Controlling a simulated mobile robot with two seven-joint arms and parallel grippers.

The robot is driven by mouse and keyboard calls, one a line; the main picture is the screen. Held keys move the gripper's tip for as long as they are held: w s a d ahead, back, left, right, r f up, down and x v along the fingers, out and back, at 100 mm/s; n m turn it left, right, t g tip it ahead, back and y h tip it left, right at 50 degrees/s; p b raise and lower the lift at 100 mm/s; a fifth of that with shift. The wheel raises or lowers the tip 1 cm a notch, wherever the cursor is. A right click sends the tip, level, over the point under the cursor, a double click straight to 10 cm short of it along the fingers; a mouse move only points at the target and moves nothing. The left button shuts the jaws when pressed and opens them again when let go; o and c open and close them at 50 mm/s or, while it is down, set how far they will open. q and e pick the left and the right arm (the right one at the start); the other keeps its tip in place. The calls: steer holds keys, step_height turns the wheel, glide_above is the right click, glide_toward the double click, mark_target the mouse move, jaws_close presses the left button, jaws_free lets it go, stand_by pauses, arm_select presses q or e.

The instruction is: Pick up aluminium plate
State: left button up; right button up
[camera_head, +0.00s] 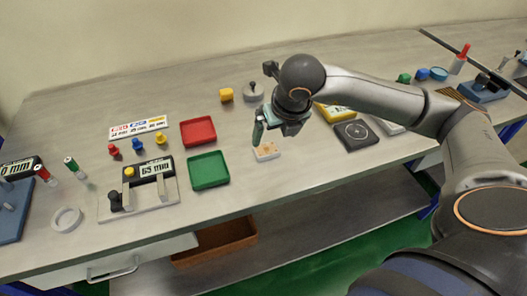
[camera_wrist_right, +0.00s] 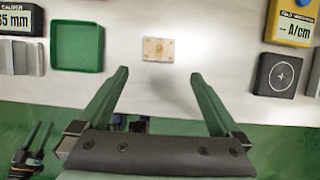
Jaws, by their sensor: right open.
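A small pale plate with brownish spots (camera_head: 266,152) lies flat near the table's front edge; it also shows in the right wrist view (camera_wrist_right: 158,49), and I take it for the aluminium plate. My right gripper (camera_head: 261,140) is over the table just above this plate. In the right wrist view its two green fingers (camera_wrist_right: 160,74) are wide apart, with nothing between them, and the plate lies beyond the tips. A dark two-pronged shape at the lower left of that view looks like my left gripper (camera_wrist_right: 36,134); its jaw state is unclear.
A green tray (camera_head: 208,170) and a red tray (camera_head: 198,131) stand left of the plate. A black square device (camera_head: 357,135) and a yellow meter (camera_head: 335,112) stand right of it. A caliper display (camera_head: 153,171) is farther left. Bare table surrounds the plate.

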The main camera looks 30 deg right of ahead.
mark_target(267, 150)
steer(key=x, duration=0.6)
steer(key=p+x, duration=0.1)
steer(key=x, duration=0.1)
steer(key=shift+w+f+p, duration=0.2)
steer(key=shift+w+p, duration=0.1)
steer(key=shift+w, duration=0.05)
steer(key=shift+w+f, duration=0.2)
steer(key=shift+f, duration=0.2)
steer(key=c, duration=1.4)
